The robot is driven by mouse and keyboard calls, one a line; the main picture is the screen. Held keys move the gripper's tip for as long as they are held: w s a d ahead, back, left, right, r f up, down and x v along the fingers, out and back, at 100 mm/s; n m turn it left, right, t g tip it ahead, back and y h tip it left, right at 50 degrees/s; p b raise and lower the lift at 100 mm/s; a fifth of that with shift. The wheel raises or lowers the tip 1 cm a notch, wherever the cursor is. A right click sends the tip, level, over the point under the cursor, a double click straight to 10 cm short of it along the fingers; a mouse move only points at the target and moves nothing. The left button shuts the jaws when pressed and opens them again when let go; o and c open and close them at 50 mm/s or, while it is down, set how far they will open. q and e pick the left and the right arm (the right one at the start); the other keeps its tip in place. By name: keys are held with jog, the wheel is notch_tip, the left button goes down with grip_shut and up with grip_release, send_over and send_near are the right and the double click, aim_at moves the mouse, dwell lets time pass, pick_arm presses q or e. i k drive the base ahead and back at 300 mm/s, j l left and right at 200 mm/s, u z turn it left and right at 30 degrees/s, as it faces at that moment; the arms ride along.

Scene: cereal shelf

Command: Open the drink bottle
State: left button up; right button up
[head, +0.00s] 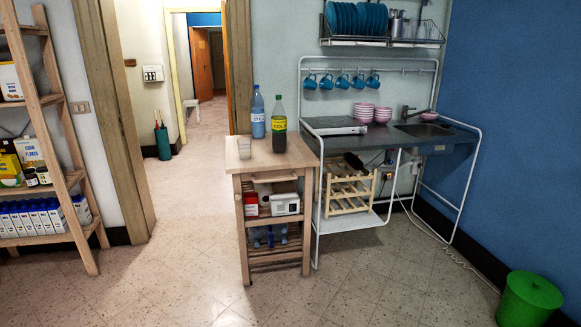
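Two bottles stand upright on a small wooden cart (262,163) in the middle of the head view. One is a clear blue bottle (258,114) with a light label. I cannot tell from the picture which one the task means. A clear glass (244,147) stands on the cart to the left of the bottles. Neither of my grippers shows in the view.
A metal-framed kitchen unit (437,130) with sink and bowls stands right of the cart. A wooden shelf (62,140) with cereal boxes and cartons is at the left. A green bin (529,300) is at the lower right. The floor (180,270) before the cart is clear.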

aim_at(278, 117)
jog(key=i, duration=2.7)
